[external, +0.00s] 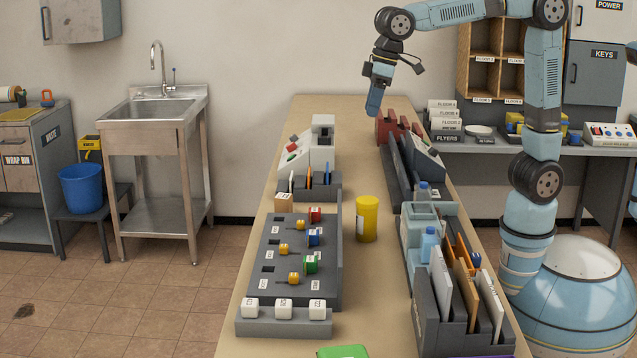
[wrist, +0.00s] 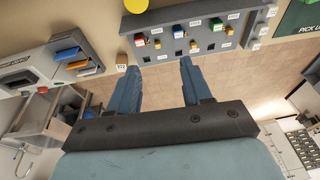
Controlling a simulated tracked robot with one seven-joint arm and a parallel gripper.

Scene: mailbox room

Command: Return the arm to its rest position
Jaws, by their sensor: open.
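My arm rises from its base on the right and reaches left over the far part of the long table (external: 385,268). My gripper (external: 374,108) hangs from the wrist, pointing down, above the table and clear of its surface. In the wrist view my gripper (wrist: 165,62) shows two blue fingers apart, with nothing between them. Beyond the fingertips is the grey panel (wrist: 215,42) with coloured blocks and keys.
The panel (external: 270,293), a yellow cylinder (external: 367,220) and a file holder (external: 430,330) stand on the table. Dark red items (external: 385,128) stand near my gripper. A sink (external: 160,110) is at left, wooden shelves (external: 465,60) at back right. The air left of the arm is clear.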

